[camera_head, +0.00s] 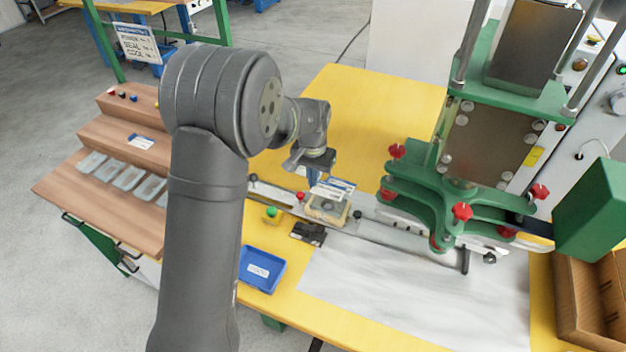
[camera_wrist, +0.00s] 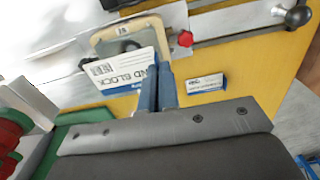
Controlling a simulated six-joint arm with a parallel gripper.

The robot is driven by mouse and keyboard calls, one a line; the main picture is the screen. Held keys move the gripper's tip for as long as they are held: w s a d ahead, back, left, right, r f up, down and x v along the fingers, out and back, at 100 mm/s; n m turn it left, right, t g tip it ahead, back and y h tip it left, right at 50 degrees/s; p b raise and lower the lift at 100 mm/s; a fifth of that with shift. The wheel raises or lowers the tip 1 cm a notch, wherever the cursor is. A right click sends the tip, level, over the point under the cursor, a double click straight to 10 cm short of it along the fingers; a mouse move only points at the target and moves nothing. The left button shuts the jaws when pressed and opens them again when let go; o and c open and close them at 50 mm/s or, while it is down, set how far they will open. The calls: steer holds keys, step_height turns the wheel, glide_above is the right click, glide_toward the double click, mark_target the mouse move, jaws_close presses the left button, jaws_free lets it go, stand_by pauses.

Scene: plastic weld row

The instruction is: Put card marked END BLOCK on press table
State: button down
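A white card with a blue edge, marked END BLOCK (camera_wrist: 128,70), shows in the wrist view. It is at the tips of my gripper's blue fingers (camera_wrist: 158,85), which are close together with the card's edge between them. In the head view my gripper (camera_head: 317,176) points down over the yellow press table (camera_head: 375,110), and the card (camera_head: 338,187) hangs tilted just above a beige-rimmed clear part (camera_head: 326,210). The table's surface near the card is partly hidden by my arm.
The green press (camera_head: 460,190) with red knobs stands right of the gripper. A rail, a green button (camera_head: 271,212), a black block (camera_head: 308,233) and a blue tray (camera_head: 262,269) are near. A small blue-white label (camera_wrist: 205,84) lies on yellow. Yellow surface behind the gripper is clear.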

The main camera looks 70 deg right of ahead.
steer(key=shift+r, duration=1.75)
steer(key=w+d+f+n, duration=0.3)
steer(key=w+n, duration=0.3)
steer(key=w, duration=0.1)
steer(key=w+d+f+n, duration=0.3)
steer(key=w+n, duration=0.3)
steer(key=w, duration=0.2)
steer(key=w+d+f+n, duration=0.3)
steer(key=w+n, duration=0.3)
steer(key=w, duration=0.2)
steer(key=shift+w+f, duration=0.25)
steer(key=shift+f, duration=0.5)
steer(key=shift+w+f, duration=0.1)
steer(key=shift+f, duration=1.9)
